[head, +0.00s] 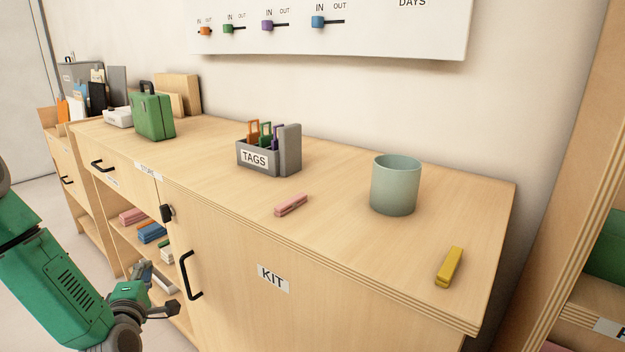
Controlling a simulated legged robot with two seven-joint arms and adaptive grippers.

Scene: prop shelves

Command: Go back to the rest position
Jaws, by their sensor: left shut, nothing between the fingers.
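My left arm comes in at the lower left of the head view, green and grey. Its gripper (168,309) is low in front of the cabinet, apart from the cabinet top and the black door handle. It is shut, with nothing seen in it. My right gripper is not in the head view.
The wooden cabinet top (330,253) bears a green case (152,116), a grey tags box (258,161), a pink bar (291,205), a teal cup (395,186) and a yellow bar (449,267). A black handle (188,276) sticks out from the KIT door. Shelves stand at right.

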